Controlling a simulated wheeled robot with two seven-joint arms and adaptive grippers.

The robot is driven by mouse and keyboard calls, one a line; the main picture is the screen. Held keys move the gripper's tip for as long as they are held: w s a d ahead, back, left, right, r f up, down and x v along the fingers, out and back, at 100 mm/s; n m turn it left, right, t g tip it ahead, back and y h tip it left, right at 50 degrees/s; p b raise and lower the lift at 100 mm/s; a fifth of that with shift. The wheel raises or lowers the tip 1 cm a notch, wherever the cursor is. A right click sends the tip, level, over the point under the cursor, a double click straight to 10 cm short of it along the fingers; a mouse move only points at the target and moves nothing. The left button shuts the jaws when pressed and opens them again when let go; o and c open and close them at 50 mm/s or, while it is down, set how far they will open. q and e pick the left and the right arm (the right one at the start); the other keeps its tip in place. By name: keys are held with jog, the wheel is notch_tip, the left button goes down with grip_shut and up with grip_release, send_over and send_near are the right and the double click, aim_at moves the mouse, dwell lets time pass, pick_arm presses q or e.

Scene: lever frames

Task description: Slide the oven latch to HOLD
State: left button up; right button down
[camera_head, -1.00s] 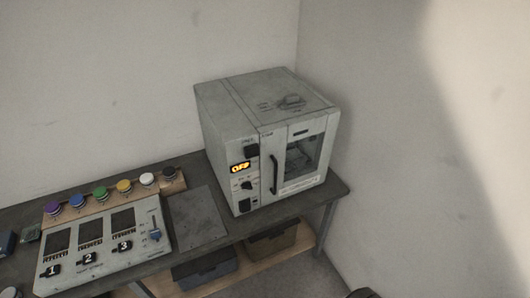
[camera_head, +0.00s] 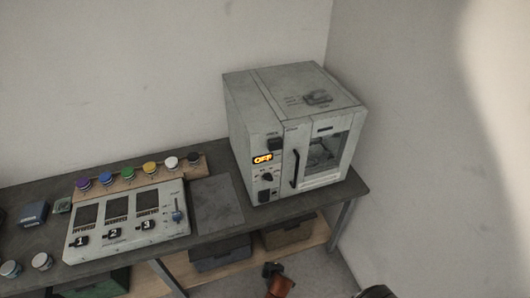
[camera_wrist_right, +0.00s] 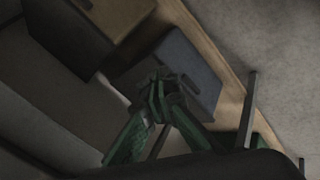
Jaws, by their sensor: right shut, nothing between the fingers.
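The grey oven (camera_head: 252,110) stands on the right end of the bench, its display (camera_head: 263,159) reading OFF in orange. A black block (camera_head: 274,143) sits above the display, a dark knob (camera_head: 267,177) below it, and a flat raised fitting (camera_head: 318,97) on the oven's top. I cannot tell which is the latch; its lettering is too small to read. My right gripper (camera_head: 272,270) is low in front of the bench, well below the oven and apart from it. In the right wrist view its green fingers (camera_wrist_right: 160,85) are shut and empty. My left gripper is not in view.
A control panel (camera_head: 150,228) with numbered switches and a blue slider stands left of the oven, with a row of coloured buttons (camera_head: 128,175) behind it. Bins (camera_head: 220,254) sit on the shelf below. A wall (camera_head: 430,150) rises to the right of the oven.

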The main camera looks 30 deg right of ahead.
aim_at(264, 145)
jog(key=w+a+r+n+t+h+p, duration=0.15)
jog(key=w+r, duration=0.45)
jog(key=r, duration=0.8)
jog(key=w+r+n+t+h, duration=0.1)
jog(key=w+r+t, duration=0.3)
jog(key=r, duration=1)
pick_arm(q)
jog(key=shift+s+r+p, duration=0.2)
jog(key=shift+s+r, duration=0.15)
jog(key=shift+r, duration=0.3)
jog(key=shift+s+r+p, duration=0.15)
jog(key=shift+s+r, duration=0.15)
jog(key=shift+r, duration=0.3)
pick_arm(e)
notch_tip(264, 145, up, 30)
jog(key=s+d+t+h, duration=0.1)
jog(key=s+t+h, duration=0.1)
jog(key=t+h, duration=0.1)
jog(key=shift+d+h, duration=0.3)
jog(key=shift+h, duration=0.15)
